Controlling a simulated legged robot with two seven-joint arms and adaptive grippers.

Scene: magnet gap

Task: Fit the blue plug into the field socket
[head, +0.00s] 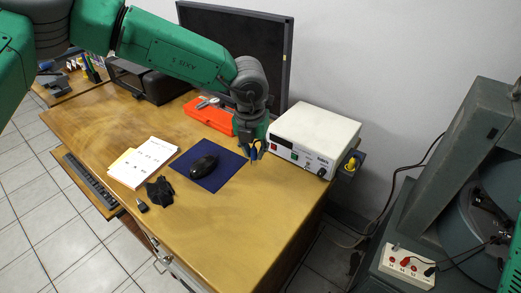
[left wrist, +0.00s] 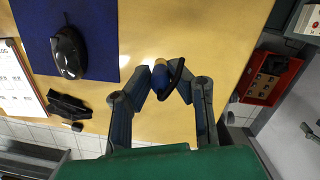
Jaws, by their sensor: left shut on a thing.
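My left gripper (head: 254,149) is above the desk, just in front of the white power unit. In the left wrist view its two fingers (left wrist: 170,76) close on a small blue plug (left wrist: 160,76) with a dark loop beside it. A white box (head: 407,266) with red and black sockets sits at the lower right, with leads plugged in. I cannot tell which socket is the field socket. My right gripper is not in view.
A black mouse (head: 204,166) lies on a blue mat (head: 184,157), with papers (head: 143,162) and a black cloth-like item (head: 160,191) to its left. A monitor (head: 240,45) stands behind. A large grey machine (head: 455,160) stands right of the desk.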

